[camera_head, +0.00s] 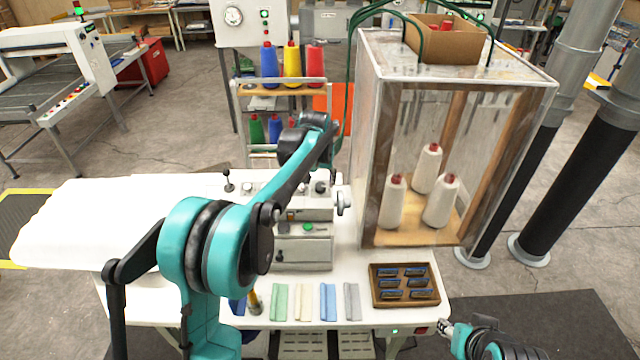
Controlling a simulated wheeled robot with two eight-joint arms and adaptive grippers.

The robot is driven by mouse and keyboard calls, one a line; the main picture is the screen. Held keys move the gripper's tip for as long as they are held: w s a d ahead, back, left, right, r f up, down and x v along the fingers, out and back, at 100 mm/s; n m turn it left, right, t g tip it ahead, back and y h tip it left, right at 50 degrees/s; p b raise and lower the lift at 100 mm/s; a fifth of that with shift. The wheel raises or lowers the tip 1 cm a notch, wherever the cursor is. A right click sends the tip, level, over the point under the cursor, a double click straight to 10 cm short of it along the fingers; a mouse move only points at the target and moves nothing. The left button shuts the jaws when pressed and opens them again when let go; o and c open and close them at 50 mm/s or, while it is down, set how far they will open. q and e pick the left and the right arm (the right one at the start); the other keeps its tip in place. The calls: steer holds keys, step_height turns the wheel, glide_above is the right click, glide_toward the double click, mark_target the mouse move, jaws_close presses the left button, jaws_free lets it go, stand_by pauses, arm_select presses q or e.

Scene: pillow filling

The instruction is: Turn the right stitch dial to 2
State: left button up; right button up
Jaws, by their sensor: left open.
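The white sewing machine (304,252) stands on the white table behind my left arm. A dark knob (320,188) shows at the right of its top, near the white handwheel (343,201); it may be the right stitch dial. Its numbers and setting are too small to read. My left arm crosses in front of the machine and hides part of its top. My left gripper (330,152) is open, at the arm's far end above the machine's right side; its fingers are mostly hidden, and I cannot tell whether it touches anything.
A clear-walled cabinet (505,150) with white thread cones stands right of the machine. A brown tray (405,299) of dark pieces and several coloured fabric strips (328,302) lie along the front edge. A white pillow cover (90,222) lies at left. A thread rack (282,88) stands behind.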

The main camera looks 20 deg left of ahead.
arm_select(q)
steer(key=v, duration=0.8)
steer(key=shift+s+r, duration=0.2)
steer(key=shift+r, duration=0.1)
steer(key=s+d+f+m+t+b, duration=0.1)
steer(key=s+d+f+t+b, duration=0.1)
steer(key=s+f+b, duration=1.8)
steer(key=s+f+t, duration=0.1)
steer(key=s+f, duration=0.8)
steer(key=s, duration=0.3)
steer(key=shift+s+d+h, duration=0.25)
steer(key=shift+s+h, duration=0.05)
steer(key=shift+s, duration=0.1)
